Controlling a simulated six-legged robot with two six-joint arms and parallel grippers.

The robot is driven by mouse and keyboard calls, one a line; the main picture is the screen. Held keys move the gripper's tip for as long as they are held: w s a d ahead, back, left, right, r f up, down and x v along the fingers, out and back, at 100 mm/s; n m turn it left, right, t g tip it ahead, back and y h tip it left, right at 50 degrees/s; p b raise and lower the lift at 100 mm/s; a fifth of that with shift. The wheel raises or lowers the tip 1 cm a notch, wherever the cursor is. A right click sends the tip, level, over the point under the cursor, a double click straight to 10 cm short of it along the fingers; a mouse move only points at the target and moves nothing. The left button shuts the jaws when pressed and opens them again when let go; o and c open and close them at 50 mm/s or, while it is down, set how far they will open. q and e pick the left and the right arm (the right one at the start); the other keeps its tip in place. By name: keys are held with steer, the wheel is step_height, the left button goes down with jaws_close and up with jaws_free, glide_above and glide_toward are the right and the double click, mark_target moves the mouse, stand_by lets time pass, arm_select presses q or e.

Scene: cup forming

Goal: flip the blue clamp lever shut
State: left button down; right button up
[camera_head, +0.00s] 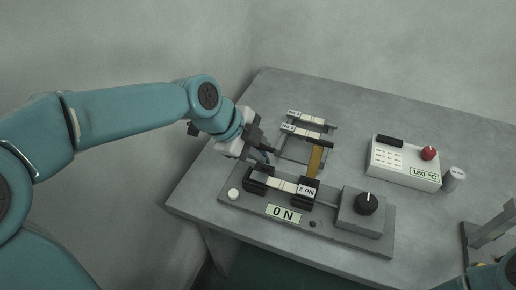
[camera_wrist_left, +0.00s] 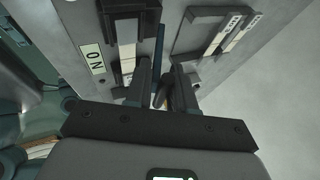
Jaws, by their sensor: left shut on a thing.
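The blue clamp lever (camera_head: 265,153) stands at the left end of the grey forming fixture (camera_head: 232,207), partly hidden by my left gripper. In the left wrist view the lever (camera_wrist_left: 159,50) is a thin blue bar running down between the fingers. My left gripper (camera_head: 258,142) is shut on the lever, and its two dark fingers also show in the left wrist view (camera_wrist_left: 162,78). A strip marked "No 2" (camera_head: 306,190) lies across the black blocks of the fixture.
Behind the fixture is a rack with labelled strips (camera_head: 306,133) and a gold bar (camera_head: 315,160). A white "180 °C" box (camera_head: 404,164) stands further right beside a grey cylinder (camera_head: 454,179). The table's back right is clear.

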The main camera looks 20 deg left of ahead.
arm_select(q)
steer(key=shift+d, duration=0.1)
steer(key=c, duration=1)
jaws_free()
steer(key=shift+c, duration=0.2)
steer(key=shift+r, duration=0.1)
steer(key=p+v, duration=0.1)
steer(key=v, duration=1.5)
steer(key=shift+p, duration=0.3)
